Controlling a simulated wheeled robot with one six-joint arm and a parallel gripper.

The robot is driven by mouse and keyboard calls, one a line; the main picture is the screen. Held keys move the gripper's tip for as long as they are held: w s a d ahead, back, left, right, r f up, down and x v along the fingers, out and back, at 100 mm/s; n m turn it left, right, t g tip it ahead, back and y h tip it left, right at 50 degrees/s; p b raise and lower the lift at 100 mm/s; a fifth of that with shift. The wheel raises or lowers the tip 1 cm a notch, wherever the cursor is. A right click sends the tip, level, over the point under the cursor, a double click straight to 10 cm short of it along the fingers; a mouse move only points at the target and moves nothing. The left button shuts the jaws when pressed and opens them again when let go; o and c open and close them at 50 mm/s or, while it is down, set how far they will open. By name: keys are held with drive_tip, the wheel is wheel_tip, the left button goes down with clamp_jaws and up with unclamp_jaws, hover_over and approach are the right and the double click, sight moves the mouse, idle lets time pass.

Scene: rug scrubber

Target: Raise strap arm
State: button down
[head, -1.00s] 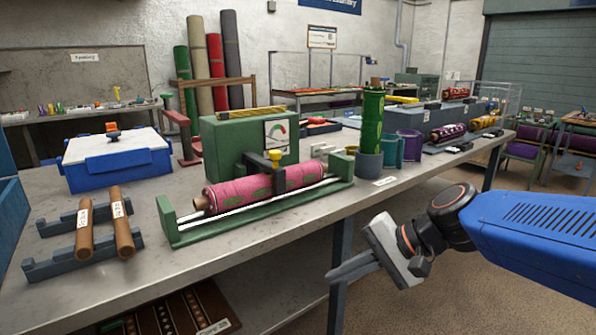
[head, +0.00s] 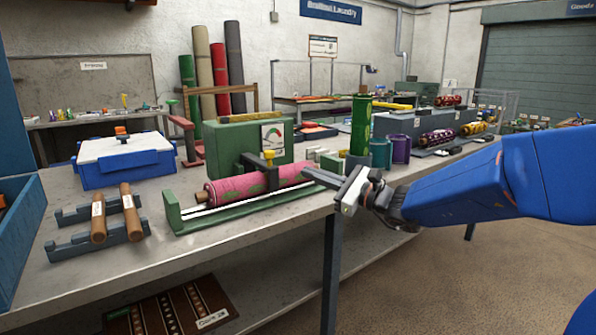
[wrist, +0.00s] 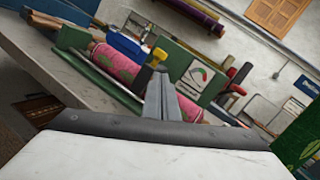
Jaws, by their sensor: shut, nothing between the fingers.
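The green scrubber machine (head: 222,142) stands on the grey table with a gauge on its front. A pink patterned rug roll (head: 238,186) lies in its cradle. A dark strap arm (head: 253,162) with a yellow knob (head: 268,155) reaches forward from the machine over the roll and looks lowered. My gripper (head: 312,174) is shut and empty, at the right end of the roll, right of the knob. In the wrist view my shut fingers (wrist: 160,84) point toward the machine, and the yellow knob (wrist: 158,55) shows just beyond their tips. They look apart from it.
Two brown rollers (head: 131,212) rest on a rack at the left, near a blue box with a white lid (head: 126,147). Green, teal and purple cups (head: 400,147) stand right of the machine. The table front before the cradle is clear.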

drive_tip(key=x, duration=0.9)
drive_tip(key=shift+a, duration=0.25)
drive_tip(key=shift+w+r, duration=0.1)
drive_tip(key=shift+r, duration=0.1)
